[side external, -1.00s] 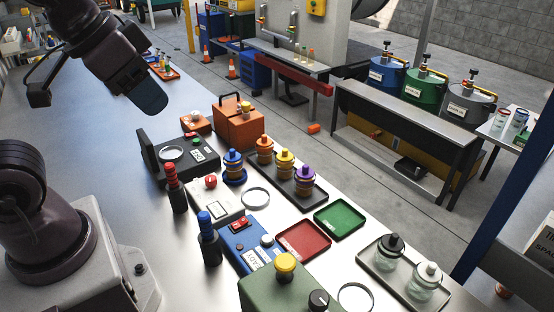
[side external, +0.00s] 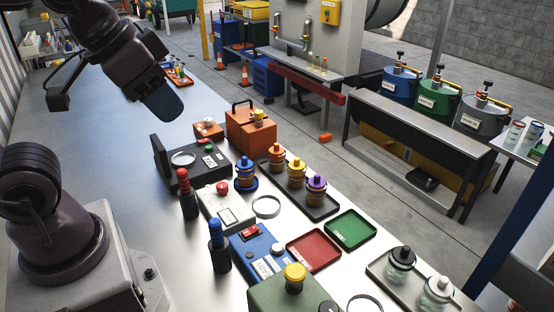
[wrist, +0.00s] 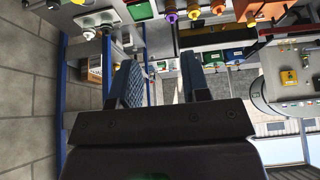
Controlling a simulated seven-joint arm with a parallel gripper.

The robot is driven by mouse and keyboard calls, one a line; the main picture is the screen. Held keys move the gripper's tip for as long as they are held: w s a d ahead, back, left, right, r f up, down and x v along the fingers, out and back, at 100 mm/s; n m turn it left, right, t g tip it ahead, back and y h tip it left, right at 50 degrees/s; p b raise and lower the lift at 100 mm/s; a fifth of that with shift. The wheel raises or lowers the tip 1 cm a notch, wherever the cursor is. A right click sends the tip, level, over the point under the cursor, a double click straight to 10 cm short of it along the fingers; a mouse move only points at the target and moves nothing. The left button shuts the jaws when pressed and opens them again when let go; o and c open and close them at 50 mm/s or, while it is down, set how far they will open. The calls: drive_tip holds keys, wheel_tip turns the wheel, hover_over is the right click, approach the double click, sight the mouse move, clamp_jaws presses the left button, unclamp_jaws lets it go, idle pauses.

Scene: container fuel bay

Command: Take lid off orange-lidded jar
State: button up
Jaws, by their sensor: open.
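The orange-lidded jar (side external: 277,158) stands upright at the far end of a dark tray (side external: 318,211), with its lid on. A yellow-lidded jar (side external: 297,174) and a purple-lidded jar (side external: 316,190) stand beside it on that tray. A blue-lidded jar (side external: 246,173) stands apart on a blue base, to its left. My gripper (side external: 165,110) is high above the bench, up and left of the jars, and touches nothing. In the wrist view my gripper (wrist: 157,66) is open and empty. The jars show there only at the top edge, partly cut off.
An orange box (side external: 248,128) stands behind the jars. A black case (side external: 190,160), red tray (side external: 313,249), green tray (side external: 350,228) and blue device (side external: 260,254) surround them. Red-topped (side external: 186,192) and blue-topped (side external: 218,246) bottles stand nearer my base. The bench's far left is mostly clear.

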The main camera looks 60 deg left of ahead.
drive_tip(key=shift+o, duration=0.3)
drive_tip(key=n+g+y, duration=0.1)
drive_tip(key=n+g, duration=0.3)
drive_tip(key=n, duration=0.5)
approach(276, 143)
drive_tip(key=f, duration=0.3)
drive_tip(key=w+f, duration=0.1)
drive_tip(key=f, duration=0.5)
drive_tip(key=shift+w+a+f, duration=0.15)
drive_tip(key=shift+a, duration=0.15)
clamp_jaws()
